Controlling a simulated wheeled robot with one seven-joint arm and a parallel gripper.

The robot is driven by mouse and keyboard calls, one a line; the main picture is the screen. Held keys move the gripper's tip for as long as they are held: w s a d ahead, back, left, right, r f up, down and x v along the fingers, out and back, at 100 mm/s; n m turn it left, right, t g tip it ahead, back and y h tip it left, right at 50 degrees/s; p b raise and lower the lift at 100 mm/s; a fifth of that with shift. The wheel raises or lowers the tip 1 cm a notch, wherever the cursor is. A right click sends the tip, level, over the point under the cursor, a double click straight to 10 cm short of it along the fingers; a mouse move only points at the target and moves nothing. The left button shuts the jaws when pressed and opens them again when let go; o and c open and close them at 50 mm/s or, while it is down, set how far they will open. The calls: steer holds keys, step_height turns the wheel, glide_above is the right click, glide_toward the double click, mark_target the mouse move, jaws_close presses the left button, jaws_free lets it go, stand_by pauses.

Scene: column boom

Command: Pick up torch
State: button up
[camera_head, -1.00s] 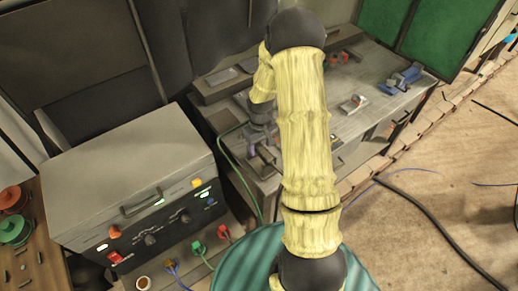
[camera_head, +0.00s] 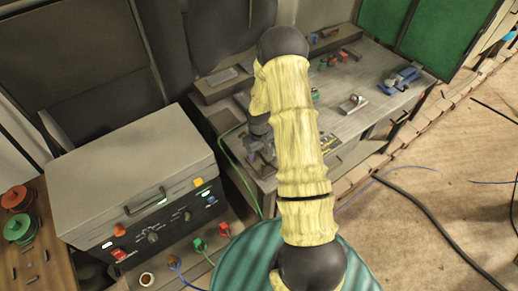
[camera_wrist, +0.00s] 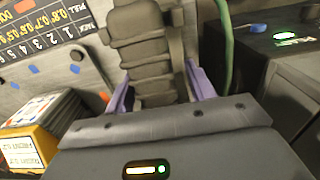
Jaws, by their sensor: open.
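A dark ribbed, handle-like thing, which looks like the torch (camera_wrist: 150,50), stands in the upper middle of the wrist view. My gripper (camera_wrist: 160,88) has its two purple fingers spread, one on each side of it. I cannot tell whether either finger touches it. Its lower end is hidden behind the grey gripper body. In the head view my gripper (camera_head: 262,150) is low over the left part of the grey workbench, partly behind my yellow-sleeved arm. The torch cannot be made out clearly in the head view.
A grey machine (camera_head: 135,185) with knobs and lights stands left of the workbench (camera_head: 365,115). A green hose (camera_head: 228,160) runs between them and passes right of the fingers in the wrist view (camera_wrist: 226,45). A blue tool (camera_head: 400,80) and small parts lie on the bench. A yellow-fronted box (camera_wrist: 28,148) is at lower left.

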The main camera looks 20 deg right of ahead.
steer(key=shift+c, duration=0.2)
steer(key=c, duration=1)
steer(key=shift+r, duration=0.1)
step_height(320, 180, up, 10)
steer(key=b, duration=0.3)
